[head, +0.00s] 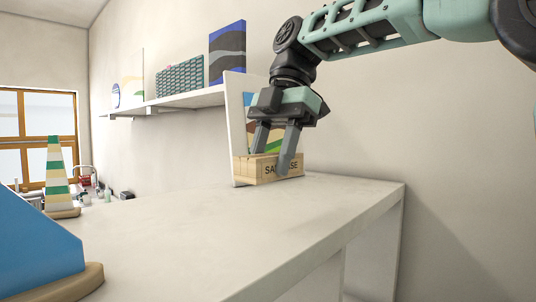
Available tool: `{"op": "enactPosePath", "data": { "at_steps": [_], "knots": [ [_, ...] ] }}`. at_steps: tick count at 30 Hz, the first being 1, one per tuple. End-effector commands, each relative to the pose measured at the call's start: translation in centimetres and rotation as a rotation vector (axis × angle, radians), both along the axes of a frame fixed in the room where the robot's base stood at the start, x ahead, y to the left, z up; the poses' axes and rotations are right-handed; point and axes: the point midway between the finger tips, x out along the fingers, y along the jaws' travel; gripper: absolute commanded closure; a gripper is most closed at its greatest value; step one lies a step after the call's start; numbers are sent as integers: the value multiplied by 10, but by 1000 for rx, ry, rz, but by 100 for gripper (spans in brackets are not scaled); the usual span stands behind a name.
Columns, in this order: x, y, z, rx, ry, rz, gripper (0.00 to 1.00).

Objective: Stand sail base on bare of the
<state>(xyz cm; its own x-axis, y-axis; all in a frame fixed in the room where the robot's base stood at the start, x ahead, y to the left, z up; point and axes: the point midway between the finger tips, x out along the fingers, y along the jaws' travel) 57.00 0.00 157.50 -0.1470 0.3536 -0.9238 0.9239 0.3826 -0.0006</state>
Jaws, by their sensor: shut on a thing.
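The sail base (264,175) is a light wooden block with dark lettering on its front, partly covered by a finger. It is at the far right end of the white counter (230,232), near the wall. My gripper (272,160) points down and is shut on the block. I cannot tell whether the block's underside touches the counter. Right behind the block, a white-edged panel (233,120) with a coloured picture stands nearly upright. My gripper hides part of it, and I cannot tell whether it touches the block.
A blue sail shape (38,246) on a wooden base is at the front left. A striped cone-like piece (57,180) stands farther back on the left. A wall shelf (165,102) holds several panels. The counter's middle is clear; its right edge drops off.

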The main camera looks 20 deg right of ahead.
Motion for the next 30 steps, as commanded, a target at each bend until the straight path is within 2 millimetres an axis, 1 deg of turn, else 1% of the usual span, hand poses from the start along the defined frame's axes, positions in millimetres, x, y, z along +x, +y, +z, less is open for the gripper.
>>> {"op": "enactPosePath", "data": {
  "at_steps": [6, 14, 24, 30],
  "knots": [
    [0, -1, 2, 3, 2, -1, 89],
    [0, 0, -18, 2, 2, 0, 89],
    [0, 0, -49, 2, 2, 0, 89],
    [0, 0, -57, 2, 2, 0, 89]
  ]
}}
